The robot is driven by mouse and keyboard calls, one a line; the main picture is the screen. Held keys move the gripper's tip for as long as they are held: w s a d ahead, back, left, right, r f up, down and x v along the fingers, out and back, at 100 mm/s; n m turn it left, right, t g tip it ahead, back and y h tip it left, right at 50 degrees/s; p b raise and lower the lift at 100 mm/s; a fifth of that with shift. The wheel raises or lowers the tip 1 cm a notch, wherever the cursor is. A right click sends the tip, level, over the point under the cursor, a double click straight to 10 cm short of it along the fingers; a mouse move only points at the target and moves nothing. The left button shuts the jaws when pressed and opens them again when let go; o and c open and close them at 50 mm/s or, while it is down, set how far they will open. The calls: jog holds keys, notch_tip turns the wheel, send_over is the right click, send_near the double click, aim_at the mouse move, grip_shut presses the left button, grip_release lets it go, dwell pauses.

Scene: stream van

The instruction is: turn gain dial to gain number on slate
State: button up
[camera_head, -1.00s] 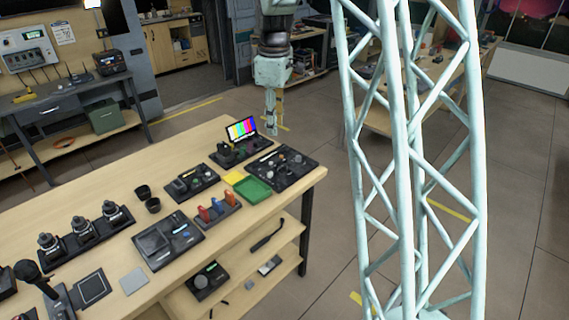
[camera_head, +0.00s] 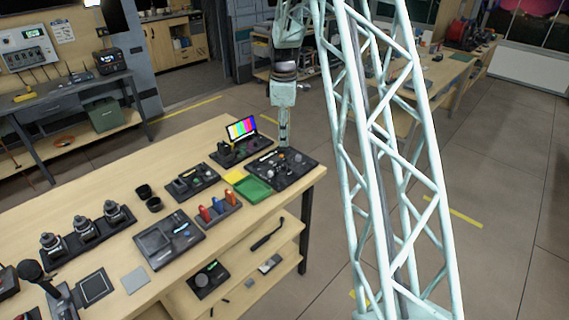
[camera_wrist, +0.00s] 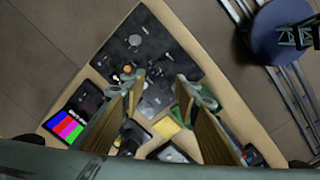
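A black control panel (camera_head: 308,172) with several knobs and small controls lies at the back right corner of the wooden table. It also shows in the wrist view (camera_wrist: 170,55). I cannot tell which knob is the gain dial, and its markings are too small to read. I cannot make out a slate with a gain number. My gripper (camera_head: 283,143) points down just above the panel's back edge in the head view. In the wrist view my gripper (camera_wrist: 160,82) is open, its two fingers wide apart with nothing between them and the panel beyond the fingertips.
A colour-bar screen (camera_head: 241,128) stands left of the panel. A green tray (camera_head: 253,189) and a yellow pad (camera_head: 234,177) lie in front. Black devices crowd the wooden table (camera_head: 120,183). Clear floor (camera_head: 500,180) lies to the right.

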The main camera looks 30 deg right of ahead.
aim_at(284, 165)
jog(key=shift+f, duration=0.15)
jog(key=shift+w+d+f, duration=0.1)
jog(key=shift+w+f, duration=0.05)
jog(key=shift+f, duration=3.25)
jog(key=shift+w+d+f, duration=0.1)
jog(key=shift+w+f, duration=0.05)
jog(key=shift+f, duration=3.2)
jog(key=shift+c, duration=0.7)
jog(key=c, duration=0.7)
